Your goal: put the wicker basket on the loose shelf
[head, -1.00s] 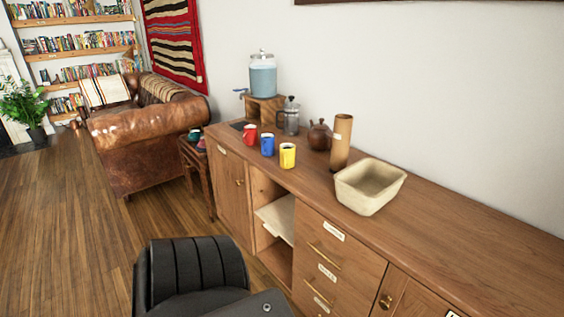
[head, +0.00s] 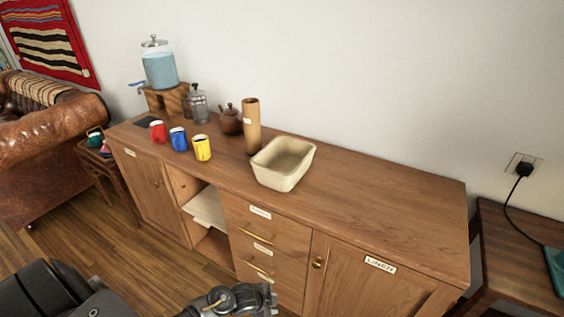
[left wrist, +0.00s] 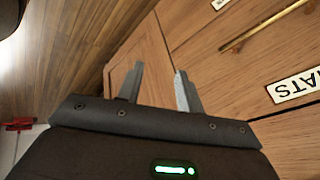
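The wicker basket (head: 275,177) is a cream, open-topped rectangular basket. It stands upright and looks empty on top of the wooden sideboard (head: 375,205), in front of the tall bamboo-like cylinder. The pale board in the sideboard's open compartment looks like the loose shelf (head: 206,208); it appears to lie at a slant, partly hidden by the compartment walls. My left gripper (head: 268,298) is at the bottom of the head view, low before the drawers and away from the basket. In the left wrist view its fingers (left wrist: 160,90) are apart and empty. My right gripper is out of view.
Behind are a teapot (head: 231,121), the cylinder (head: 251,125), a French press (head: 197,104) and a water dispenser (head: 160,70). The sideboard top right of the basket is clear.

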